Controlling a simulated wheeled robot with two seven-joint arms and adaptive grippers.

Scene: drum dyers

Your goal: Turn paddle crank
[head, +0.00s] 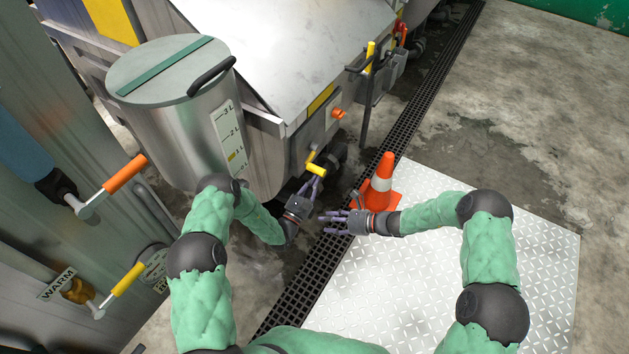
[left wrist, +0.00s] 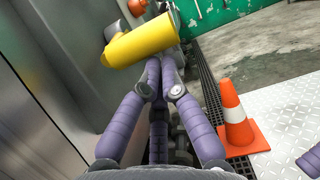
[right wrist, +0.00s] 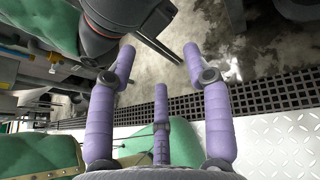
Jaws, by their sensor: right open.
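A short yellow crank handle (head: 316,169) sticks out from the lower side of the steel machine, just ahead of my left gripper (head: 312,185). It looms large at the top of the left wrist view (left wrist: 145,40). My left gripper's fingers (left wrist: 161,72) are drawn together, with their tips close below the handle; whether they touch it cannot be told. I see nothing clearly held between them. My right gripper (head: 332,222) is open and empty, fingers pointing left, over the drain grating near the cone. Its fingers stand wide apart in the right wrist view (right wrist: 158,60).
An orange cone (head: 383,180) stands on the tread plate (head: 470,270), close beyond my right gripper. A steel drum (head: 185,130) with level marks stands left of my left gripper. Valves with orange (head: 125,174) and yellow (head: 128,279) handles stick out at left. Bare floor (head: 530,110) lies at right.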

